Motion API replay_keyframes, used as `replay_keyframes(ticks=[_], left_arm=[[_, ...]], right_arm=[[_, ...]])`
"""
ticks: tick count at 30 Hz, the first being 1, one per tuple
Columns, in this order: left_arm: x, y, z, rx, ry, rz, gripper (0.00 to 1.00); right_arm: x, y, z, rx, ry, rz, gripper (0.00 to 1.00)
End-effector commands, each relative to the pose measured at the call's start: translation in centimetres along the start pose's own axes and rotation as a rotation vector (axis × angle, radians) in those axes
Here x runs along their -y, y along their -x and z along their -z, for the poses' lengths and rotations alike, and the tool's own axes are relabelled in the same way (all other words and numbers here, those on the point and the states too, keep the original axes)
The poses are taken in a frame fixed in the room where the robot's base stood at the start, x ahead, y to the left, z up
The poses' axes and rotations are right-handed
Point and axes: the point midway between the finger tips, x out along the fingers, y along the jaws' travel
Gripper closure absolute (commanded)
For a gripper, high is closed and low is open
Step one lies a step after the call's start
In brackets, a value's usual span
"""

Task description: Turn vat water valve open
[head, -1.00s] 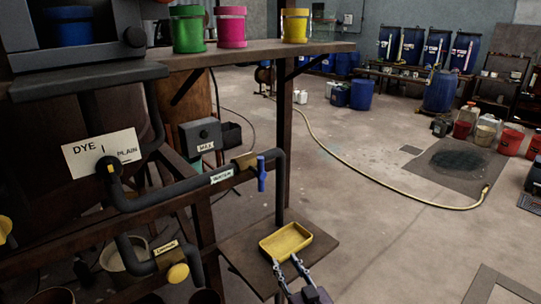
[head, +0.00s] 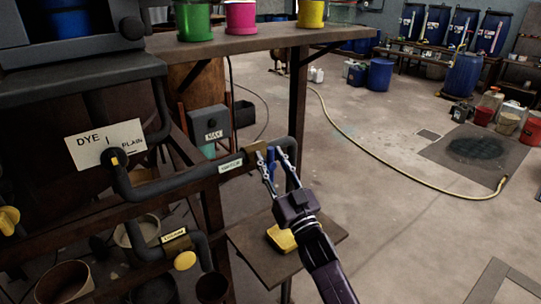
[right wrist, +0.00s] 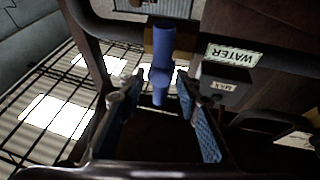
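The water valve's blue handle (head: 271,163) hangs down from a brass fitting (head: 256,148) on the dark pipe. A white label (head: 231,166) sits beside it and reads WATER in the right wrist view (right wrist: 233,55). My right gripper (head: 272,156) is at the handle, with one finger on each side. In the right wrist view the blue handle (right wrist: 161,75) points down between the open fingers (right wrist: 158,97), with gaps on both sides. The fingers partly hide the handle in the head view. My left gripper is not in view.
A lower pipe has a yellow knob (head: 185,261). A DYE / PLAIN plate (head: 104,145) is at the left. A yellow tray (head: 281,239) on a small shelf (head: 254,256) is partly behind my right arm. Colored pots (head: 241,16) stand on the shelf above. Floor to the right is mostly clear.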

Motion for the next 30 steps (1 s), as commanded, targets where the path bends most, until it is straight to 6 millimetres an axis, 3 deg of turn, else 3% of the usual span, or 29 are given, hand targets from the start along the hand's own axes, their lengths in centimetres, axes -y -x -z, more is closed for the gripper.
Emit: replay_keyframes(ticks=[11, 19, 30], left_arm=[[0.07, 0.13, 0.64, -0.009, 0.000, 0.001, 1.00], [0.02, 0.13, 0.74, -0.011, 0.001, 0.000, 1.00], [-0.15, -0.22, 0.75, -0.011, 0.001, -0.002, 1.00]], right_arm=[[0.01, -0.52, -0.03, 0.000, -0.001, 0.000, 0.70], [-0.01, -0.50, -0.03, 0.001, -0.001, -0.001, 1.00], [0.00, -0.43, -0.17, -0.004, 0.024, 0.010, 1.00]])
